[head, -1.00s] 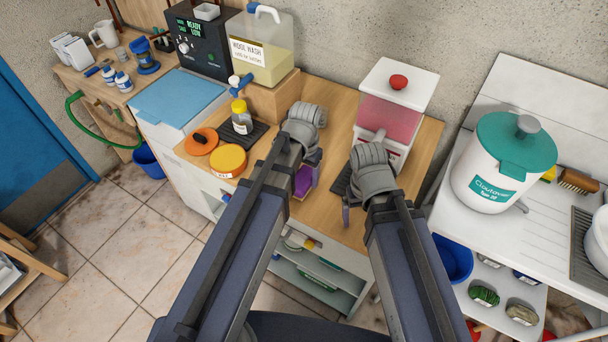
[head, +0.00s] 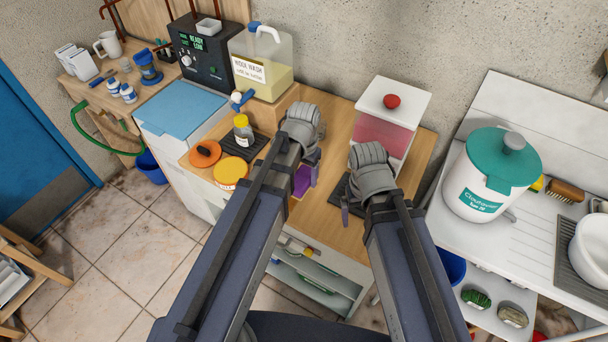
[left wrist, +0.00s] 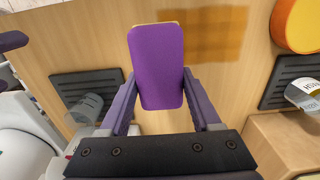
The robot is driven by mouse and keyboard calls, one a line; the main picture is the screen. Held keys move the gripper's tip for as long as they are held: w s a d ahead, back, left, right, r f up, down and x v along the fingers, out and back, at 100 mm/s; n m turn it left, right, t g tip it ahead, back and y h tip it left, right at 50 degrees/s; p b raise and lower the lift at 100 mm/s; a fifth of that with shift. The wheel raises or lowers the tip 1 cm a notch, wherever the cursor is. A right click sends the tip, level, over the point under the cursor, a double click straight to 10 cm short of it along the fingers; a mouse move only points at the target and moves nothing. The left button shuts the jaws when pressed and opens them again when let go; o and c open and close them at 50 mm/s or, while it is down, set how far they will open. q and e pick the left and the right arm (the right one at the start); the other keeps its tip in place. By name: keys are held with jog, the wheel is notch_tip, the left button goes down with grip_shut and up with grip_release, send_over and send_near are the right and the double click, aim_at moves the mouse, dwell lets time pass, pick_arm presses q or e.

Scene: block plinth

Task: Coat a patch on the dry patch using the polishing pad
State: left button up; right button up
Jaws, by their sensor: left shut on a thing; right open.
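My left gripper (head: 306,178) is shut on a purple polishing pad (head: 302,182), over the wooden counter. In the left wrist view the pad (left wrist: 156,65) stands out between the two fingers, its flat purple face toward the camera. Just beyond it, a darker orange-brown rectangular patch (left wrist: 207,38) lies on the wood, partly behind the pad; I cannot tell whether it is the dry patch or whether the pad touches the wood. My right gripper (head: 352,212) is open in front of the red-and-white dispenser (head: 382,135); its tips are partly hidden by my arm.
An orange tin (head: 230,172), an orange disc (head: 205,154) and a yellow-capped bottle (head: 243,131) on a dark ridged mat stand left of my left gripper. A wash jug (head: 261,70) stands behind. A teal-lidded tub (head: 490,175) is at right. Bare wood (head: 322,222) lies between my grippers.

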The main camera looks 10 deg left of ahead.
pick_arm(q)
jog(key=shift+r, duration=0.1)
notch_tip(320, 180, up, 3)
jog(key=p, duration=0.3)
pick_arm(e)
notch_tip(320, 180, up, 3)
dwell(0.3)
